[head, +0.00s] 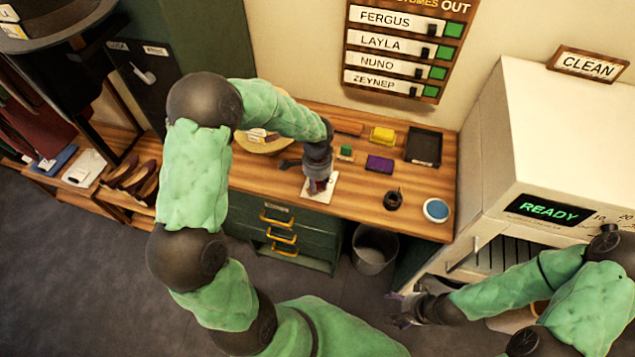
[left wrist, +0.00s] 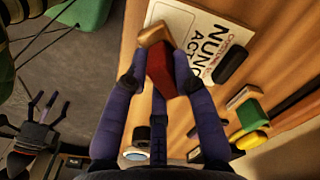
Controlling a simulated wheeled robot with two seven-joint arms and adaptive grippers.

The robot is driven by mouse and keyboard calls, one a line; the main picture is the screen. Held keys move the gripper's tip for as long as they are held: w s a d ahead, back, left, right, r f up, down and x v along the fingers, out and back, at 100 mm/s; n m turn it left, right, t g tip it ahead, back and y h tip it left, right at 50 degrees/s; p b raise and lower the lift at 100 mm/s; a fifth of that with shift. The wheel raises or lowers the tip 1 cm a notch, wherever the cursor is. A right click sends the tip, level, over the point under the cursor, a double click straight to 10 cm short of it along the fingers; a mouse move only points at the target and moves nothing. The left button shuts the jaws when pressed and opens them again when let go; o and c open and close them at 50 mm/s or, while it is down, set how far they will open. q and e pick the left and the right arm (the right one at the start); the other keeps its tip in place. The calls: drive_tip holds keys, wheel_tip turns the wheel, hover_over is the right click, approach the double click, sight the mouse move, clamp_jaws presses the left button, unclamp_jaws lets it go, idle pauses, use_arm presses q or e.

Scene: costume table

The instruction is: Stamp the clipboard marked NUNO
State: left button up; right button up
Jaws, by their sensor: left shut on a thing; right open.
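The clipboard marked NUNO (head: 326,195) lies on the wooden desk below my left gripper, mostly covered by it in the head view. In the left wrist view its white sheet (left wrist: 188,22) shows the letters NUNO and ACT, with a dark clip (left wrist: 231,64) at one edge. My left gripper (head: 318,186) is shut on a red stamp (left wrist: 165,70) with a tan end, held over the sheet's edge. I cannot tell whether the stamp touches the paper. My right gripper (head: 405,310) is open and empty, low in front of the white machine.
A purple pad (head: 380,164), green block (head: 345,152), yellow block (head: 382,135) and black tray (head: 423,150) sit behind and right of the clipboard. A dark pot (head: 392,200) and a blue-topped round dish (head: 436,210) stand at the right. A bin (head: 375,250) is below.

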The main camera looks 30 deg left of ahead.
use_arm(q)
drive_tip(key=shift+f+b, duration=0.45)
drive_tip(key=shift+f, duration=0.15)
idle(1.7)
drive_tip(key=shift+r+p, duration=2.6)
drive_tip(key=shift+r, duration=1)
